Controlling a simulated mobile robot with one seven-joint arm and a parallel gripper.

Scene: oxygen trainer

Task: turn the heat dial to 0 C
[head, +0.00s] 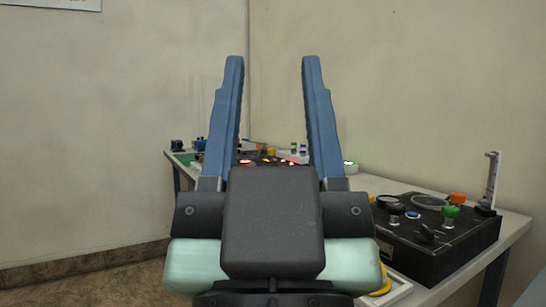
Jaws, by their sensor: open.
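My gripper (272,62) fills the middle of the head view. Its two blue fingers point up and stand wide apart, with nothing between them. I cannot tell which control is the heat dial. A black control box (437,262) lies on the table at the right, apart from my gripper. On its top are a green knob (450,212), an orange knob (457,198), a blue button (412,215) and several dark knobs. No dial scale or 0 C mark is readable. My gripper hides part of the table behind it.
The pale table (513,232) runs along the wall into the back corner. Farther back are red lit parts (245,161) and several small objects, partly hidden. A clear upright tube (491,180) stands at the box's right rear. Floor shows at the left.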

